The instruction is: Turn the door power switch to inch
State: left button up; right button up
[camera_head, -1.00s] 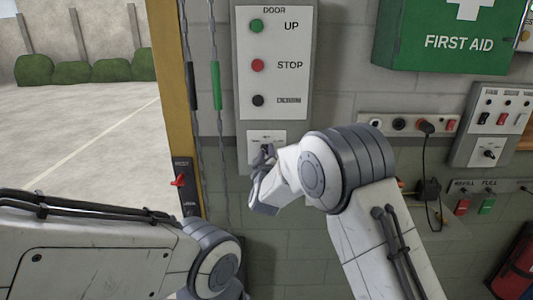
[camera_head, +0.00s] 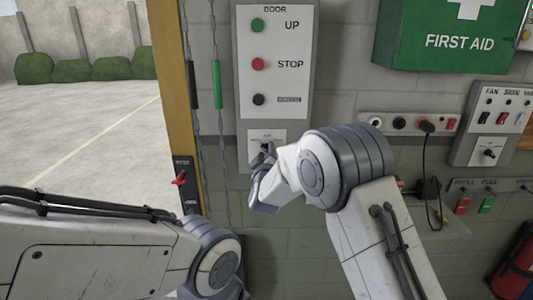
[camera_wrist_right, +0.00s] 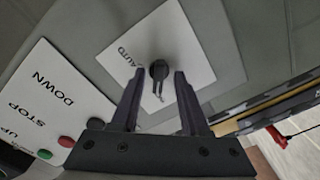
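The door power switch is a black rotary knob (camera_wrist_right: 159,70) on a white plate (camera_wrist_right: 188,48) marked AUTO. In the head view the plate (camera_head: 266,136) sits just below the UP/STOP door button panel, its lower part covered by my gripper. My right gripper (camera_head: 264,156) is at the plate. In the right wrist view its two dark fingers (camera_wrist_right: 159,76) are apart, one on each side of the knob, with a visible gap to each. The knob's pointer lies toward the gripper's palm. My left gripper is out of view; only its arm shows.
The door button panel (camera_head: 273,62) has green, red and black buttons. Chains hang left of it, beside a yellow post (camera_head: 172,110) with a red-lever switch (camera_head: 181,180). A first aid box (camera_head: 445,40), sockets and another switch panel (camera_head: 492,125) are on the right.

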jog(key=s+b, duration=0.4)
jog(key=s, duration=0.6)
jog(key=shift+s, duration=0.25)
